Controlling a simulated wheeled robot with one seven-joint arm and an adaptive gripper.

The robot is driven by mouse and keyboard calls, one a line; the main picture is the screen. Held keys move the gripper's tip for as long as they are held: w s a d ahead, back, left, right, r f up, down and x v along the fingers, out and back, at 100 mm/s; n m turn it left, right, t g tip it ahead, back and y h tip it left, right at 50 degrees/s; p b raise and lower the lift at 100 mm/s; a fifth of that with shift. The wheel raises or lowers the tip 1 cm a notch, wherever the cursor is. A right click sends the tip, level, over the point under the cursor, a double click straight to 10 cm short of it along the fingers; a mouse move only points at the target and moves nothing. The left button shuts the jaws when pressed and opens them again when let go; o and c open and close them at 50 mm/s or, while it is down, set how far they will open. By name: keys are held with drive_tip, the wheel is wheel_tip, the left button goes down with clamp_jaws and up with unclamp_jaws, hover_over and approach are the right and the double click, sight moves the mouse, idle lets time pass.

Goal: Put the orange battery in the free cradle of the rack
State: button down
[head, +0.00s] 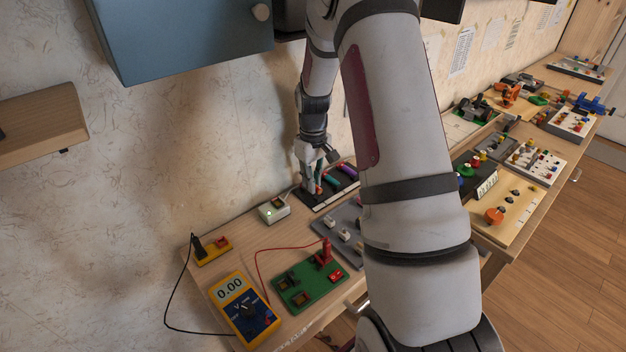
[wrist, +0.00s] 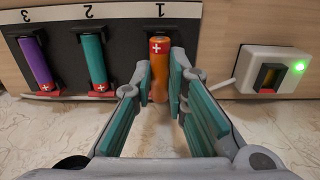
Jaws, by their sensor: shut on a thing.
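The orange battery (wrist: 160,82) is between the two teal-padded fingers of my gripper (wrist: 161,75) in the wrist view, in front of the place marked 1 on the dark rack (wrist: 128,56). It has a red band with a white plus. I cannot tell whether it touches the rack. A teal battery (wrist: 94,60) lies in cradle 2 and a purple battery (wrist: 35,62) in cradle 3. In the head view my gripper (head: 313,186) is low over the left end of the rack (head: 322,201), with a bit of orange at its fingertips.
A white charger box with a green light (head: 274,211) stands just left of the rack, also in the wrist view (wrist: 272,70). A grey board (head: 345,232), a green board (head: 308,285) and a yellow multimeter (head: 244,310) lie nearer. The wall is close behind.

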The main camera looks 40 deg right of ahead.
drive_tip(key=shift+f+b, duration=0.45)
drive_tip(key=shift+f, duration=0.5)
idle(0.4)
drive_tip(key=c, duration=1.5)
unclamp_jaws()
drive_tip(key=shift+r, duration=0.1)
drive_tip(key=shift+r+p, duration=1.25)
drive_tip(key=shift+r, duration=1.25)
drive_tip(key=shift+w, duration=0.1)
